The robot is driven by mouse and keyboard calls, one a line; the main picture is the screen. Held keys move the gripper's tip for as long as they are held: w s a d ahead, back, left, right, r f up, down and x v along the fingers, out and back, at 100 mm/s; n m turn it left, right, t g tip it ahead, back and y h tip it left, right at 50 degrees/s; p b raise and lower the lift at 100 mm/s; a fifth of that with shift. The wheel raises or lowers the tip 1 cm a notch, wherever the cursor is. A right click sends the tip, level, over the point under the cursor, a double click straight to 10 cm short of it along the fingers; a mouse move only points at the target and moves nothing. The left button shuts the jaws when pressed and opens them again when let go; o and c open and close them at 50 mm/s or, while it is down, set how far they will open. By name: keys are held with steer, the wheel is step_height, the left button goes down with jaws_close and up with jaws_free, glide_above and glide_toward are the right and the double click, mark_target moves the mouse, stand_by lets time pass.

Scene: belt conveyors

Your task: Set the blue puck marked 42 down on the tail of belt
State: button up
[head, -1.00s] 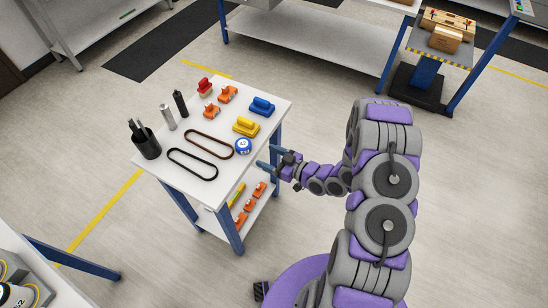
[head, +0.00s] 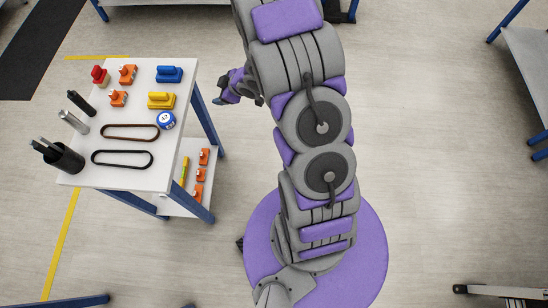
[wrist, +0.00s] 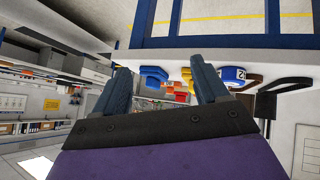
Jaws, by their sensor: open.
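The blue puck (head: 167,120), with a white marked face, sits on the right edge of a small white table (head: 150,170) in the head view. In the wrist view the puck (wrist: 233,75) appears beyond the fingers, by the right one, with part of its number showing. My gripper (head: 222,98) is just off the table's right side, apart from the puck, and partly hidden by my arm. In the wrist view my gripper (wrist: 162,85) has its two blue fingers spread with nothing between them.
Near the puck lie a yellow part (head: 161,101), a blue part (head: 169,74) and a brown loop (head: 130,132). A black loop (head: 122,159) and a black pen cup (head: 63,157) are farther left.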

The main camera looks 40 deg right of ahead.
steer(key=s+d+r+m+g+h, duration=0.1)
steer(key=s+d+r+m+h, duration=0.15)
steer(key=d+r+h, duration=0.4)
steer(key=s+a+r+m+g, duration=0.2)
steer(key=s+r, duration=0.4)
steer(key=s, duration=0.3)
steer(key=s+a+r+m+g, duration=0.1)
steer(key=s+r+m+g, duration=0.2)
steer(key=s+r, duration=0.3)
steer(key=s, duration=0.3)
steer(key=shift+s+a+r, duration=0.15)
steer(key=shift+s+a, duration=0.2)
steer(key=shift+s, duration=0.05)
steer(key=shift+o, duration=0.2)
steer(key=s+a+r+g+y, duration=0.1)
steer(key=s+a, duration=0.3)
steer(key=s, duration=0.5)
steer(key=s+a+r+m+g+y, duration=0.1)
steer(key=s+a+r+g+y, duration=0.1)
steer(key=s, duration=0.7)
steer(key=a+r+g, duration=0.1)
steer(key=a+r, duration=0.1)
steer(key=a, duration=0.1)
